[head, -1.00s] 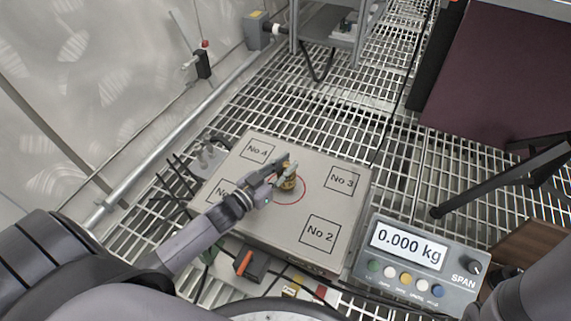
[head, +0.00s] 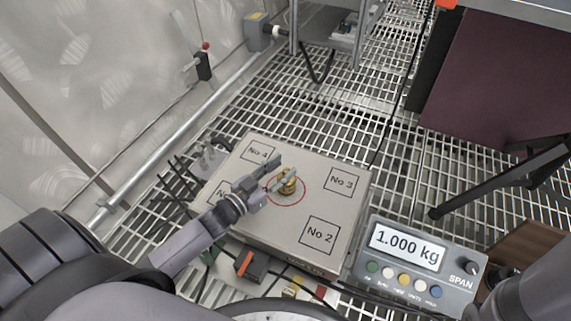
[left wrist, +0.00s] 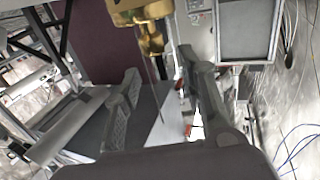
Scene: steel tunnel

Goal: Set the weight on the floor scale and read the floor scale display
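The brass weight (head: 287,186) stands upright inside the red circle on the grey floor scale platform (head: 270,228). The scale display (head: 407,247) at the lower right reads 1.000 kg. My left gripper (head: 279,173) is right beside the weight and partly overlaps it in the head view. My right gripper is out of view.
The platform has squares marked No 2, No 3 and No 4; my arm partly covers another. A dark red panel (head: 500,80) with black legs stands at the upper right. A black and orange box (head: 250,263) lies in front of the platform. Steel grating surrounds it.

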